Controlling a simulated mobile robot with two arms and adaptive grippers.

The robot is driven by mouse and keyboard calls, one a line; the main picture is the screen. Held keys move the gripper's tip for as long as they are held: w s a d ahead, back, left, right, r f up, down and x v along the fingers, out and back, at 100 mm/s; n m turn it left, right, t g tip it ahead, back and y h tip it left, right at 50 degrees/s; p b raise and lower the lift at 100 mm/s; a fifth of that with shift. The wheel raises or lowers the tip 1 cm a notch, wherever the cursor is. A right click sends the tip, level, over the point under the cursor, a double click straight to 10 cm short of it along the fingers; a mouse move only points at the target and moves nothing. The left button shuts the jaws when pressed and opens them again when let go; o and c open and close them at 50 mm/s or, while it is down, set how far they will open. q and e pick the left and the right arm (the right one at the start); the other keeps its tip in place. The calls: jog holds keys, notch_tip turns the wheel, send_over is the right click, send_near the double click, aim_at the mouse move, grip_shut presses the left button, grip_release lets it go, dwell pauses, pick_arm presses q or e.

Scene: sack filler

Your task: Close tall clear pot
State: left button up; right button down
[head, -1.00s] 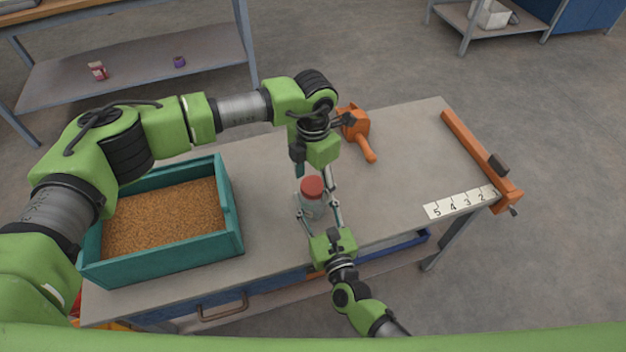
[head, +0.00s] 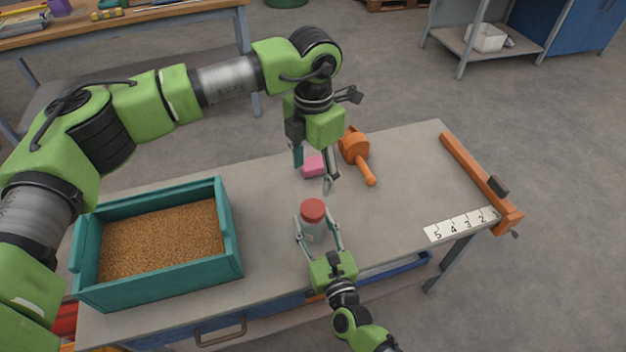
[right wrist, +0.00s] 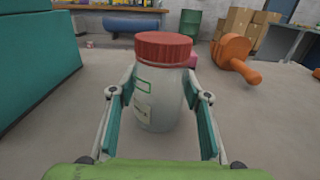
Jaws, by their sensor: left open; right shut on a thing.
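The tall clear pot (head: 313,230) stands upright on the workbench with its red lid (head: 313,210) on top. In the right wrist view the pot (right wrist: 158,105) fills the middle, and the red lid (right wrist: 163,47) sits on its mouth; I cannot tell how tightly. My right gripper (head: 319,238) is shut on the pot's body, one finger on each side. My left gripper (head: 314,172) is open and empty, above and behind the pot, apart from the lid.
A teal crate of grain (head: 231,245) stands at the left. A pink block (head: 314,166) lies behind the left gripper's fingers. An orange tool with a handle (head: 357,152) lies behind to the right. An orange bar (head: 478,175) and a numbered scale (head: 462,224) are at the right edge. The bench's right middle is clear.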

jog(key=c, duration=1)
grip_release()
jog(key=shift+c, duration=0.2)
jog(key=v, duration=1.2)
